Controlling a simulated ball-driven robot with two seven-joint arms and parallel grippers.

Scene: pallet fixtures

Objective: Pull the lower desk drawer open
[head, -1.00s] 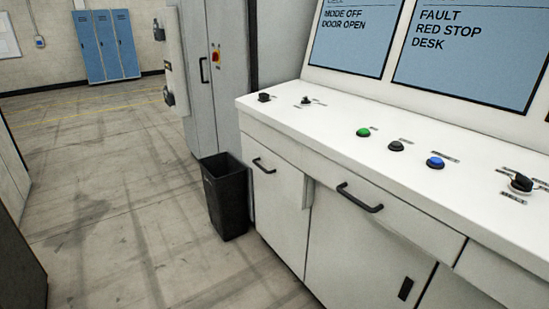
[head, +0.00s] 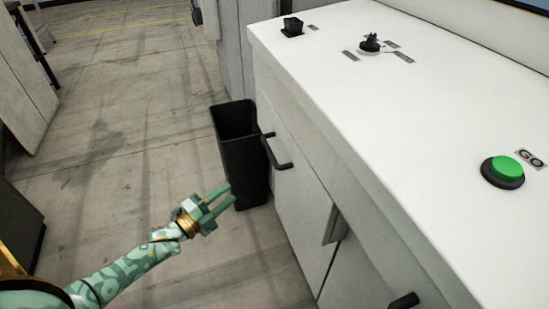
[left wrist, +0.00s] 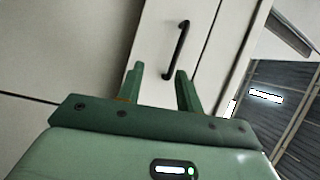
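The white desk (head: 335,125) fills the right of the head view. Its nearest-left front panel (head: 300,215) has a black bar handle (head: 277,152) near its top, and the panel looks closed. I cannot tell whether this panel is the lower drawer. A second black handle (head: 403,302) shows at the bottom edge. My left gripper (head: 222,197) is open and empty, short of the panel and apart from it. In the left wrist view a black handle (left wrist: 177,50) on a pale panel lies ahead, between and beyond the two spread fingers (left wrist: 160,72). My right gripper is not in view.
A black bin (head: 240,165) stands on the floor against the desk, close beyond my left gripper and beside the handle. A green button (head: 502,171), a black switch (head: 292,26) and a black knob (head: 371,43) sit on the desktop. Floor (head: 120,130) to the left is clear.

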